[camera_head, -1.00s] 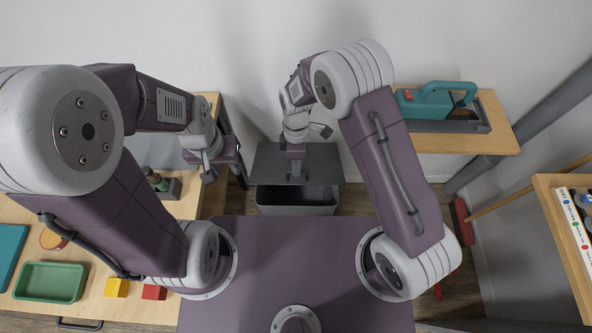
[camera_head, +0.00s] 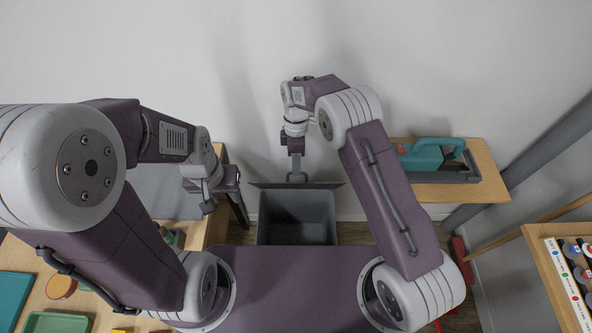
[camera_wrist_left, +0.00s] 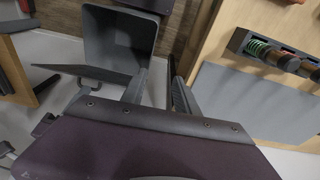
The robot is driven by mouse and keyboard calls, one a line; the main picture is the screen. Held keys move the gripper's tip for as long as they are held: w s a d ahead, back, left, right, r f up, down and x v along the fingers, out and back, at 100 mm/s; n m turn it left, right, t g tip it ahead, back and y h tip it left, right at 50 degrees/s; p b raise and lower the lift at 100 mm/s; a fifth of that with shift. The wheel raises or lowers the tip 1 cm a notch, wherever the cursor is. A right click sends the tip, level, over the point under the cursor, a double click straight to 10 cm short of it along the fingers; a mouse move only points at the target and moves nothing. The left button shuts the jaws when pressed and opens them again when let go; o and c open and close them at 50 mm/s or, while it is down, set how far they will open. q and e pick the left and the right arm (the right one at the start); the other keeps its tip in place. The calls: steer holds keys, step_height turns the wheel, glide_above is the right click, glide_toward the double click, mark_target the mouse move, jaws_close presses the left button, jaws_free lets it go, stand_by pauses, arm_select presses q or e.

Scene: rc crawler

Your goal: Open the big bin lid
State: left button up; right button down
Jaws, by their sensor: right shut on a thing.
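The big bin (camera_head: 297,232) is a dark grey open box on the floor ahead of my base. Its lid (camera_head: 266,186) stands raised at the bin's back edge, seen almost edge-on, and the bin's inside shows. My right gripper (camera_head: 297,177) is shut on the lid near the middle of its edge. In the left wrist view the bin (camera_wrist_left: 118,38) shows at the top and the lid (camera_wrist_left: 85,73) sticks out from it. My left gripper (camera_head: 210,203) is off to the left of the bin, with its fingers apart and nothing between them in the left wrist view (camera_wrist_left: 159,80).
A wooden table (camera_head: 60,313) stands at the left, with a green tray (camera_head: 55,322). At the right, a wooden shelf (camera_head: 455,190) holds a teal-handled tool (camera_head: 430,153). A red broom (camera_head: 461,258) leans nearby. The wall is close behind the bin.

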arm_select(q)
steer(key=shift+f, duration=0.25)
